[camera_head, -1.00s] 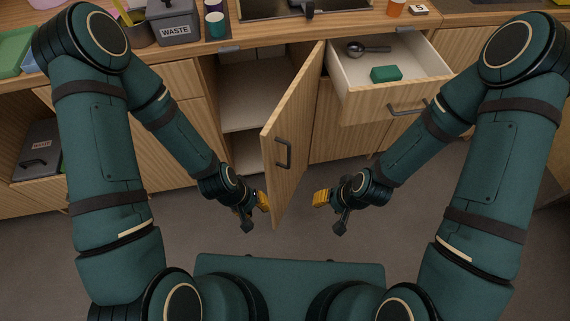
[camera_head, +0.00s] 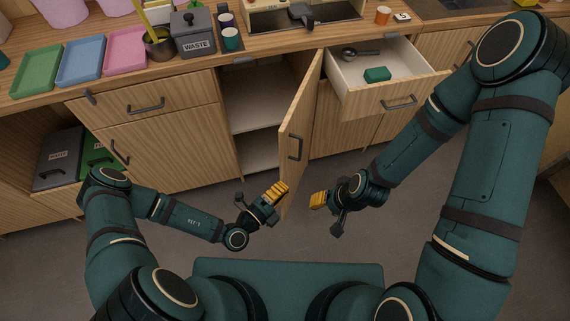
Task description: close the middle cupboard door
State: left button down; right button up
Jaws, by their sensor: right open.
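The middle cupboard door (camera_head: 301,135) stands wide open. It is hinged at the right side of its cupboard opening and juts out toward me. Its dark bar handle (camera_head: 295,143) is on the face turned right. My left gripper (camera_head: 280,191) is low beside the door's near lower edge, on the inner, left side; its yellow fingers look very close to the door, but contact and finger opening cannot be told. My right gripper (camera_head: 318,200) is open and empty, right of the door and apart from it. The cupboard inside (camera_head: 254,98) shows a pale shelf.
A drawer (camera_head: 352,88) is pulled out to the right of the door, holding a green block (camera_head: 377,74) and a ladle (camera_head: 360,54). Floor in front is clear.

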pick_arm(q)
jog(key=w+d+y+b, duration=0.1)
jog(key=w, duration=0.8)
jog(key=shift+w+d+f+n+b, duration=0.15)
jog(key=shift+w+d+n+b, duration=0.15)
jog(key=shift+d+n+b, duration=0.1)
jog(key=shift+a, duration=0.1)
